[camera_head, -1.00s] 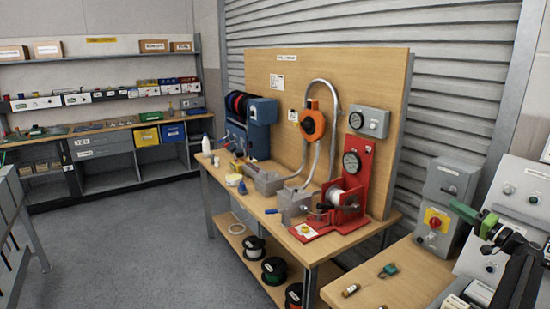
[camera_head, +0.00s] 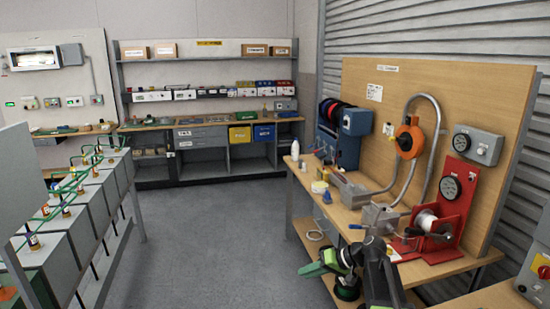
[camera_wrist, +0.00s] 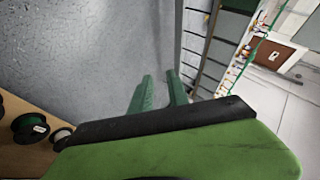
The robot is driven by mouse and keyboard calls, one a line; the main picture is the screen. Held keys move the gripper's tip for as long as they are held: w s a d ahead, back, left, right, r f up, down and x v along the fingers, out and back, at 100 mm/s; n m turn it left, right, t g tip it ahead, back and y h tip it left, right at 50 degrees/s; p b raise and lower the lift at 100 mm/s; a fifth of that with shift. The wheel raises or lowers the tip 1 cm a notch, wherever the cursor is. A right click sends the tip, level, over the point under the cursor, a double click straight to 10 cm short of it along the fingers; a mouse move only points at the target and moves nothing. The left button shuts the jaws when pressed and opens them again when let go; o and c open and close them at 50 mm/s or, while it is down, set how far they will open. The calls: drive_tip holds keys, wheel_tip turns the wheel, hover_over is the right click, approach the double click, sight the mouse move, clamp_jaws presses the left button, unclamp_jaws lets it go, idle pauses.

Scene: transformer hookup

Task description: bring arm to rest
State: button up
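My arm (camera_head: 375,265) shows at the lower middle right of the head view, folded in front of the wooden workbench. Its green gripper (camera_head: 308,270) points left, over the grey floor beside the bench. In the wrist view, the two green fingers of my gripper (camera_wrist: 160,75) stand a little apart with nothing between them. Bare floor shows beyond the fingertips.
The wooden workbench (camera_head: 345,216) with a red winding stand (camera_head: 447,212) is right of and behind my arm. A row of grey transformer units (camera_head: 62,232) stands at left. Grey floor (camera_head: 215,240) between them is clear. Wire spools (camera_wrist: 30,127) show at wrist-view left.

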drive_tip(key=s+a+f+n+g+h, duration=0.1)
drive_tip(key=s+a+f+g+h, duration=0.35)
drive_tip(key=s, duration=0.55)
drive_tip(key=s+d+f+m+h, duration=0.3)
drive_tip(key=s+d+f+h, duration=0.1)
drive_tip(key=d, duration=0.5)
drive_tip(key=shift+s+d+t+h, duration=0.35)
drive_tip(key=shift+s+h, duration=0.3)
drive_tip(key=shift+s, duration=0.5)
